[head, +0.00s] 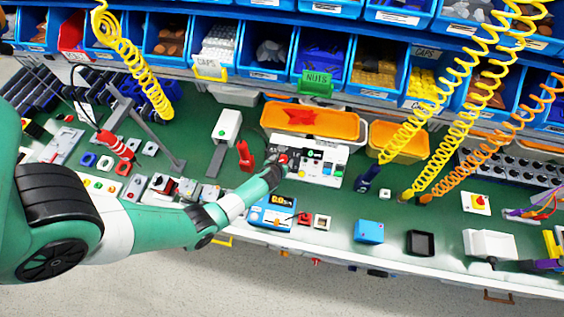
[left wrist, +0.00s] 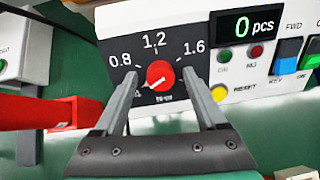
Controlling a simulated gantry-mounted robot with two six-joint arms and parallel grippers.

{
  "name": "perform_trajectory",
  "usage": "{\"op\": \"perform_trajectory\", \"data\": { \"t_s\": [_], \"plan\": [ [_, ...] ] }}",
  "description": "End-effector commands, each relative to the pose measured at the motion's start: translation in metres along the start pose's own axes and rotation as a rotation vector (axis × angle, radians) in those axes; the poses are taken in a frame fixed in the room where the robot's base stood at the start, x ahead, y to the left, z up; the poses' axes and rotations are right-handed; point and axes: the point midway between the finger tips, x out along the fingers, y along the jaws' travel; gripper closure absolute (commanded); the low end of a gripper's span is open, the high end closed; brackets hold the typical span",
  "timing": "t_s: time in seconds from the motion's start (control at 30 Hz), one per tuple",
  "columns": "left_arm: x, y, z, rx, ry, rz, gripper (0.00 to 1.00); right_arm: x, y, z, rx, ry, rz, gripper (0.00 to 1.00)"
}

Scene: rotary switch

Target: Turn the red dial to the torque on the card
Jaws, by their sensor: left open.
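The red dial (left wrist: 160,74) sits on a black-and-white scale plate of the control box (head: 330,165). In the left wrist view the scale reads 0.8, 1.2 and 1.6. The dial's white mark points down and left, below the 0.8 mark. My left gripper (left wrist: 160,78) is open, with one finger on each side of the dial; I cannot tell whether they touch it. In the head view, the left gripper (head: 276,171) reaches the box's left end, beside the red dial (head: 283,158). I cannot clearly make out a torque card. My right gripper is not in view.
A counter display (left wrist: 248,25) reading 0 pcs and several buttons are right of the dial. A red tool (head: 245,155) stands close left of the box. An orange tray (head: 310,122) is behind.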

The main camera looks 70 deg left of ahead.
Motion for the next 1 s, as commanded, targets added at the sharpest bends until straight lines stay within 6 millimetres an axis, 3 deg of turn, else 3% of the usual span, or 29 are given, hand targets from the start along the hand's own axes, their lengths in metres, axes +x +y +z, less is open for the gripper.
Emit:
{"op": "perform_trajectory", "data": {
  "t_s": [0.17,0.57,1.0],
  "plan": [
    [-0.0006,0.0000,0.0004,0.000,0.000,0.000,0.28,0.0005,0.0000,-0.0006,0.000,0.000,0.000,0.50],
    [-0.0008,0.0000,0.0001,0.001,0.000,0.000,1.00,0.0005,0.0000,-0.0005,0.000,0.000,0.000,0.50],
    [-0.0021,-0.0001,0.0014,0.058,0.004,0.000,1.00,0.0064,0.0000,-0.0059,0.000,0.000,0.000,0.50]
  ]
}}
